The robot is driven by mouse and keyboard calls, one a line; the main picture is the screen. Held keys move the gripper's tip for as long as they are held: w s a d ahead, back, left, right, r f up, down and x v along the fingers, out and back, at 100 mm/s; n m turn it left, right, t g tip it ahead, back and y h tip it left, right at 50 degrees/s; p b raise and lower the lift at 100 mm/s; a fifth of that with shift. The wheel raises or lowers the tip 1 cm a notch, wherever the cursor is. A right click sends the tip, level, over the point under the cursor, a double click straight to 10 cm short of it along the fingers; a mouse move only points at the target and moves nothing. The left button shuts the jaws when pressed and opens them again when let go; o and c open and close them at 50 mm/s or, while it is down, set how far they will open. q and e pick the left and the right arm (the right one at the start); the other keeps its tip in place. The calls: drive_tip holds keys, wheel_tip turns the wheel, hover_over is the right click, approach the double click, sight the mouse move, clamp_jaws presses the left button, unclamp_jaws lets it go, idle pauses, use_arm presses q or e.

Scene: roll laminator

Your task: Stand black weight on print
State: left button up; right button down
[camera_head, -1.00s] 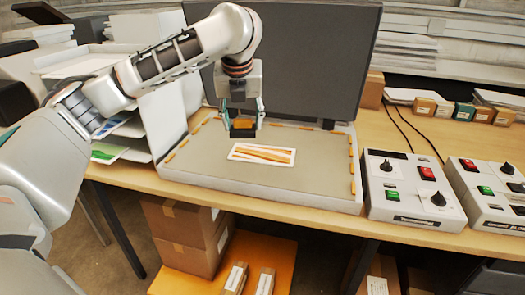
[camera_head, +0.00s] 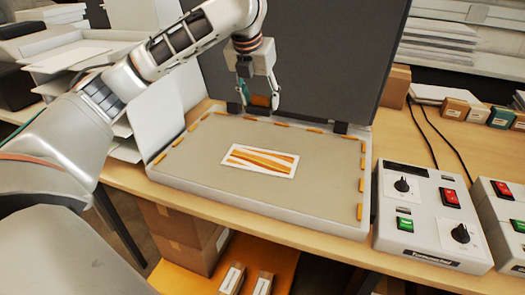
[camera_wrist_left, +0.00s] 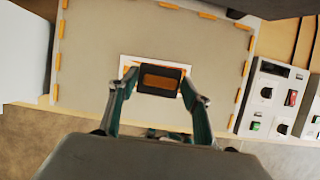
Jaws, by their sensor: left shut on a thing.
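The print (camera_head: 244,163) is a white-bordered sheet with orange and white streaks. It lies flat on the grey bed of the press (camera_head: 200,183). My left gripper (camera_head: 260,99) is shut on the black weight (camera_head: 261,101), a small block with a brown-orange face. It holds the weight in the air, above and behind the print in the head view. In the left wrist view the weight (camera_wrist_left: 160,79) sits between the fingertips of my left gripper (camera_wrist_left: 159,82) and overlaps the print (camera_wrist_left: 128,64), hiding much of it. My right gripper is not in view.
The dark raised lid (camera_head: 340,60) stands behind the bed. Orange tabs line the bed's edges. A control box (camera_head: 425,215) with knobs and buttons stands to the right, with small boxes (camera_head: 455,108) behind. Paper trays (camera_head: 75,60) stand at the left. The bed around the print is clear.

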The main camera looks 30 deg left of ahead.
use_arm(q)
wheel_tip(320, 180, down, 17)
idle(0.5)
drive_tip(key=o, duration=1.6)
drive_tip(key=shift+f, duration=0.15)
drive_tip(key=shift+c, duration=0.2)
drive_tip(key=shift+o, duration=0.2)
drive_tip(key=shift+s, duration=0.1)
drive_tip(key=shift+r, duration=0.2)
drive_tip(key=v, duration=1.1)
drive_tip(key=shift+s+r, duration=0.2)
drive_tip(key=shift+r, duration=0.15)
drive_tip(key=shift+d, duration=0.1)
